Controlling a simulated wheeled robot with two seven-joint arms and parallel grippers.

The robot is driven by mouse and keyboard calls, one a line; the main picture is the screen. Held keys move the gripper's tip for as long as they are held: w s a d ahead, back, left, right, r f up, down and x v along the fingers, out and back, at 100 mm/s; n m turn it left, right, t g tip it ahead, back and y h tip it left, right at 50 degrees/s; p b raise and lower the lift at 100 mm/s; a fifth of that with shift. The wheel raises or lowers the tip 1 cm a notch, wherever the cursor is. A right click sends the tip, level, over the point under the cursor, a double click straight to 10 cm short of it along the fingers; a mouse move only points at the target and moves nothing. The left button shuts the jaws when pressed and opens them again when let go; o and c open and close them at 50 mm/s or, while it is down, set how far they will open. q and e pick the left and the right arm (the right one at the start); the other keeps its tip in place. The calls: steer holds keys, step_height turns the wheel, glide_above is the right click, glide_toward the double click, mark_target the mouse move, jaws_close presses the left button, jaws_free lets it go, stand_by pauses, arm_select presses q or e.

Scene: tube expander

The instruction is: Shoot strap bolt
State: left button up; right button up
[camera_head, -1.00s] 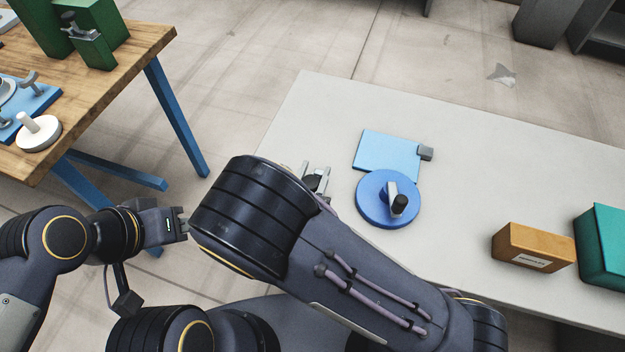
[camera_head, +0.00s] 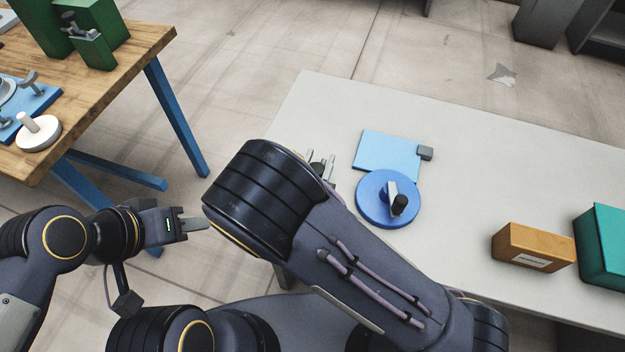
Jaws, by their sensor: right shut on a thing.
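My right arm crosses the middle of the view, and its gripper (camera_head: 322,165) shows at the left part of the pale table, behind the forearm. It is shut on a small dark part, mostly hidden. It is left of the light blue plate (camera_head: 385,150) and the round blue base (camera_head: 376,213), apart from both. The base bears a grey upright piece with a black knob (camera_head: 399,204). I cannot identify the strap bolt.
The pale table (camera_head: 480,180) also holds an orange-brown box (camera_head: 534,248) and a teal bin (camera_head: 606,245) at right. The wooden table (camera_head: 135,70) at left carries a green machine (camera_head: 100,38), a blue fixture (camera_head: 38,103) and a white disc with a peg (camera_head: 38,134).

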steer(key=o, duration=1)
steer(key=shift+v, duration=3.5)
